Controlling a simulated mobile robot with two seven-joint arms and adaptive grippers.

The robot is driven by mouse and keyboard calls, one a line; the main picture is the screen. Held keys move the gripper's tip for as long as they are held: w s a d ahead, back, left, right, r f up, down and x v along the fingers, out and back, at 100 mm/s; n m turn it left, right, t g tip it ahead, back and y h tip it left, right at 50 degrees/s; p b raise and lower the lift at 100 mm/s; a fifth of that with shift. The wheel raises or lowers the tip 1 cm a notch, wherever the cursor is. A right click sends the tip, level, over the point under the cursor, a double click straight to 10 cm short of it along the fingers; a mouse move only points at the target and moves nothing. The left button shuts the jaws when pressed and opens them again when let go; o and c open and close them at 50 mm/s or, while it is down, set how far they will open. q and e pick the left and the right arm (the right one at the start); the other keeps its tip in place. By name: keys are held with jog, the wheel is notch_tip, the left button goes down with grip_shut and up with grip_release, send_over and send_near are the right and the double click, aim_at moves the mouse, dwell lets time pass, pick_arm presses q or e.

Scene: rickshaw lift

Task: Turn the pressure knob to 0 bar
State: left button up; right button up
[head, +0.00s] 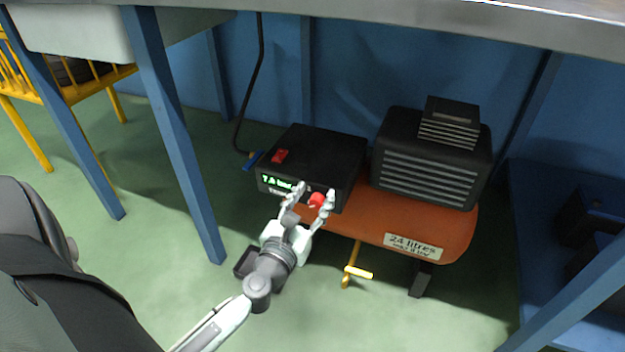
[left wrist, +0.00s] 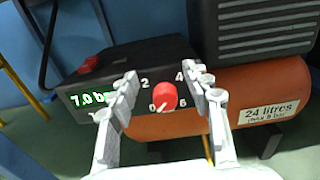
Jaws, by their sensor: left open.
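The red pressure knob (head: 317,200) is on the front of the black control box (head: 325,145) of an orange compressor. In the left wrist view the knob (left wrist: 164,96) has numbers 0, 2, 4 and 6 around it, and a white pointer mark shows at its lower left, near the 0. A green display (left wrist: 91,97) left of it reads about 7.0 bar. My left gripper (head: 312,194) is open, its fingers on either side of the knob; whether they touch it I cannot tell. My right gripper is not in view.
The orange tank (head: 460,230) carries a "24 litres" label, with a black ribbed motor housing (head: 430,150) on top. A red switch (head: 280,156) sits on the box. A yellow-handled valve (head: 357,271) hangs below. Blue table legs (head: 178,140) stand left of my arm; green floor is free in front.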

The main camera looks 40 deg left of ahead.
pick_arm(q)
notch_tip(320, 180, up, 7)
jog(key=shift+f, duration=0.2)
dwell(0.6)
